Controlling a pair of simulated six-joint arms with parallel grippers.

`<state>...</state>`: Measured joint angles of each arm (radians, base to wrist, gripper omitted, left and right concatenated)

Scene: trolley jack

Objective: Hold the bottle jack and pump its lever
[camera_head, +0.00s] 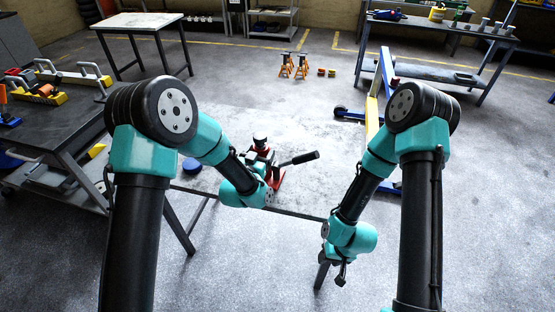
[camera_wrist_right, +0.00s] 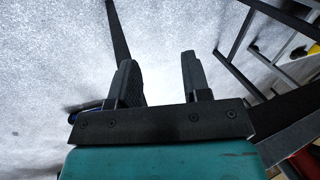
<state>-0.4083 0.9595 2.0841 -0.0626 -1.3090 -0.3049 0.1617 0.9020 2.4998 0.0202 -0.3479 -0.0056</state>
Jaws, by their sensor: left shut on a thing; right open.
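The bottle jack (camera_head: 277,180) is red and stands on the worktable, partly hidden behind my left wrist. Its lever (camera_head: 300,158) has a black grip and points to the right, tilted slightly up. My left gripper (camera_head: 267,168) is at the jack and shut on it; its fingers are mostly hidden by the wrist. My right gripper (camera_head: 338,277) is off the table's front right corner, lower right of the lever and apart from it. In the right wrist view its two fingers (camera_wrist_right: 159,85) are spread with nothing between them.
The jack's worktable (camera_head: 225,130) is mostly bare. A blue round object (camera_head: 192,165) lies left of the jack. A blue and yellow frame (camera_head: 372,112) stands behind my right arm. A tool bench (camera_head: 60,125) is at the left.

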